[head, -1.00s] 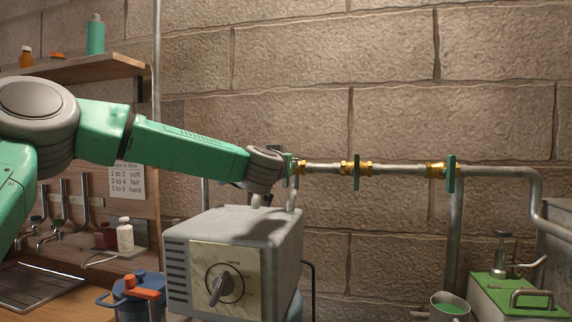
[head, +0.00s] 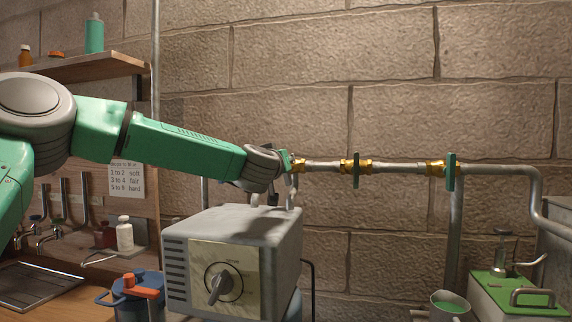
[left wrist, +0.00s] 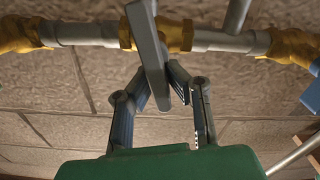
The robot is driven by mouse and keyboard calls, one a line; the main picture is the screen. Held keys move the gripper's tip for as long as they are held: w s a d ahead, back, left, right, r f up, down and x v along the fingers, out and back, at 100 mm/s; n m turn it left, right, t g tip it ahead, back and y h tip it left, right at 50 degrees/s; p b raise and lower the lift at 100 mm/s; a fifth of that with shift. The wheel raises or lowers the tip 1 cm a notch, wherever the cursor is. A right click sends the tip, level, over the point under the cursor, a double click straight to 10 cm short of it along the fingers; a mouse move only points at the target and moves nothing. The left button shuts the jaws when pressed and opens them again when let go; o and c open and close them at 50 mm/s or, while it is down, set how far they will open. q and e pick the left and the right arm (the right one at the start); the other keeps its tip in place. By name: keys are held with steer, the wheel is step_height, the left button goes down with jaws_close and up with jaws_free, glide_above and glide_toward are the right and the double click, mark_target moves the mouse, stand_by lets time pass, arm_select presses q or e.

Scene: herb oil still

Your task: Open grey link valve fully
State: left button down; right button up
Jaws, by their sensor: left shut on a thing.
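The grey link valve shows in the left wrist view as a flat grey lever (left wrist: 151,48) crossing a brass fitting (left wrist: 176,36) on the grey pipe. My left gripper (left wrist: 163,82) has its dark fingers on either side of the lever's lower end and is shut on it. The lever is slightly tilted in that view. In the head view my left gripper (head: 282,166) is at the left end of the wall pipe, above the grey box, and its wrist hides most of the valve. My right gripper is in neither view.
Two green-handled valves (head: 356,170) (head: 451,172) sit further right on the pipe (head: 405,168). A grey box with a dial (head: 232,262) stands just below my left wrist. A shelf (head: 85,68) is above the arm at left.

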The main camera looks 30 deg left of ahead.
arm_select(q)
steer(key=n, duration=0.3)
steer(key=shift+s+a+f+n+b, duration=0.1)
steer(key=shift+a+f+n+b, duration=0.25)
steer(key=shift+f+n, duration=0.05)
steer(key=shift+s+a+f+n+b, duration=0.15)
steer(key=shift+f+n+b, duration=0.25)
steer(key=shift+n+b, duration=1)
steer(key=shift+w+a+f+n+b, duration=0.1)
steer(key=shift+f+n+b, duration=0.3)
steer(key=shift+n, duration=2)
steer(key=shift+s+a+f+n+b, duration=0.15)
steer(key=shift+f+n+b, duration=0.25)
steer(key=shift+n+b, duration=1)
steer(key=shift+w+n+p, duration=0.1)
steer(key=shift+n+p, duration=0.35)
steer(key=shift+n, duration=0.25)
steer(key=c, duration=1.7)
jaws_free()
steer(key=shift+o, duration=0.6)
steer(key=shift+s+r, duration=0.1)
steer(key=shift+s, duration=0.1)
steer(key=shift+a+r, duration=0.15)
steer(key=shift+a, duration=0.1)
